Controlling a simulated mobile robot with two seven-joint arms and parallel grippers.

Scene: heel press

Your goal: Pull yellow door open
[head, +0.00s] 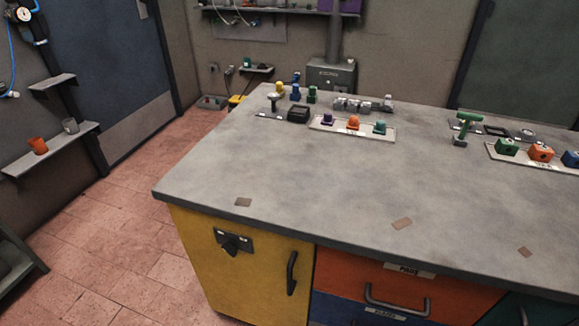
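The yellow door (235,285) is at the front left of the workbench, below the grey worktop. It appears shut, flush with the cabinet front. A dark vertical bar handle (291,273) sits near its right edge. A dark latch or knob on a plate (232,242) is at its upper left. The bottom of the door is cut off by the frame. Neither of my grippers shows in the head view.
The grey worktop (300,175) holds several small coloured parts on trays toward the back. An orange drawer (345,285) with a bar handle (398,302) adjoins the door's right side, above a blue drawer (340,310). Tiled floor (130,245) left of the bench is clear.

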